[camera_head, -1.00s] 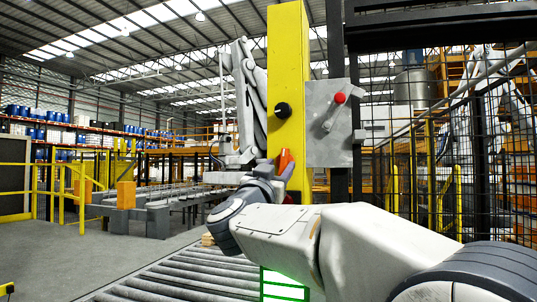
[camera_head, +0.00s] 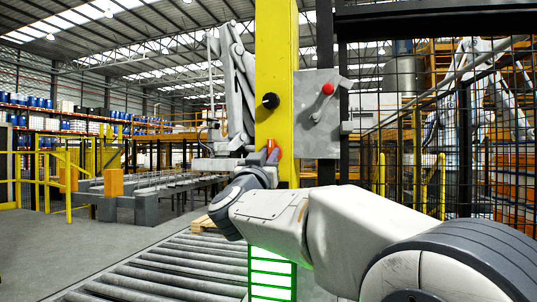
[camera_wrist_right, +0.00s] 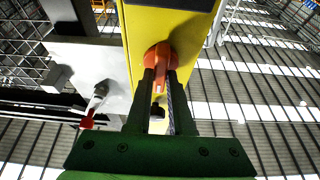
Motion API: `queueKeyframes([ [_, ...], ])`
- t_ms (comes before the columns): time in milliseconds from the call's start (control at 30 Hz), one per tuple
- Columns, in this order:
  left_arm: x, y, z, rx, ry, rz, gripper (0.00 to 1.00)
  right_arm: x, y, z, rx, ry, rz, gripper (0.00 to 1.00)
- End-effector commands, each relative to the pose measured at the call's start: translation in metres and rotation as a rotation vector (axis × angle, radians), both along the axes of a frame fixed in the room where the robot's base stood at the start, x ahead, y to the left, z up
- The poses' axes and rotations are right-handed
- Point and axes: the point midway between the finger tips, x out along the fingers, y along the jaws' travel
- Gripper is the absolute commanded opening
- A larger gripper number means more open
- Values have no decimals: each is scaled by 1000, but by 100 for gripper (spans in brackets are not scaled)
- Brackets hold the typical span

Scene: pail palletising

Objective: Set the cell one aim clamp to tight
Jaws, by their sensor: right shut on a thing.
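An orange-red clamp handle (camera_head: 272,146) sits low on the yellow post (camera_head: 275,60). I take it to be the aim clamp, but no label can be read. My right gripper (camera_head: 268,158) is at this handle, partly hidden by my own wrist. In the right wrist view, the two dark fingers of the right gripper (camera_wrist_right: 162,80) are shut on the orange handle (camera_wrist_right: 159,56), one on each side. The exact setting of the clamp cannot be read. My left gripper is not in view.
A black knob (camera_head: 270,101) is above the clamp on the post. A grey plate (camera_head: 312,130) with a red-tipped lever (camera_head: 327,90) is just right of it. A mesh fence (camera_head: 460,150) stands at the right. A roller conveyor (camera_head: 180,270) runs below.

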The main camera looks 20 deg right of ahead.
Motion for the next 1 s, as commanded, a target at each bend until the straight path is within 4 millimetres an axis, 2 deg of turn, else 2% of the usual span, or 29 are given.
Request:
queueKeyframes([
  [233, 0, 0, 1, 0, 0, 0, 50, 0, 0, 0, -12, 7, -1, 0],
  [267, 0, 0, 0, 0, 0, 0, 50, 0, 0, 0, -12, 7, -1, 32],
  [300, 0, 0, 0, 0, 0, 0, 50, 0, 0, 0, -11, 6, -1, 47],
  [333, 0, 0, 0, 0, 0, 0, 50, 0, 0, 0, -11, 6, -1, 50],
  [700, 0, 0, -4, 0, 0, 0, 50, -4, 3, -3, -10, 5, 1, 50],
  [833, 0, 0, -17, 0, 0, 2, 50, -17, 12, -13, -8, 4, 3, 50],
  [1000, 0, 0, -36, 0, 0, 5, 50, -44, 30, -28, -8, 4, 4, 50],
])
